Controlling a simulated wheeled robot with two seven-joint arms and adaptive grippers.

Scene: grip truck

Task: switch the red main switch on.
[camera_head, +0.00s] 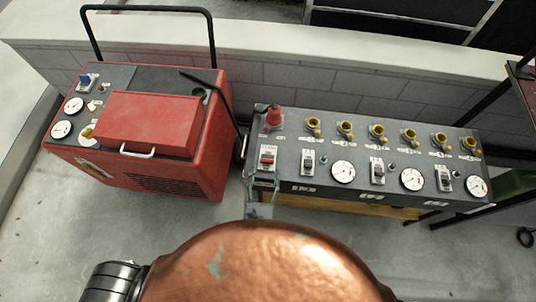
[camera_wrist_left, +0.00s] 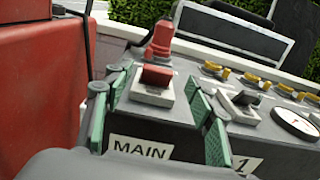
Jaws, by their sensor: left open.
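The red main switch (camera_head: 267,158) sits in a pale plate at the left end of the grey control panel (camera_head: 320,192). In the left wrist view the red switch (camera_wrist_left: 156,76) is above the MAIN label (camera_wrist_left: 140,148). I cannot tell its on or off position. My left gripper (camera_head: 262,190) is at the panel's front left corner, just in front of the switch. In the wrist view its green-padded fingers (camera_wrist_left: 157,118) are spread apart, one to each side of the switch, with nothing between them gripped. Most of the left arm is hidden in the head view. My right gripper is not seen.
A red knob (camera_head: 273,117) stands right behind the switch. A grey switch (camera_head: 308,162) and a round gauge (camera_head: 342,172) are to its right, with several yellow knobs (camera_head: 377,131) behind. A red machine (camera_head: 180,170) with a black handle stands close on the left.

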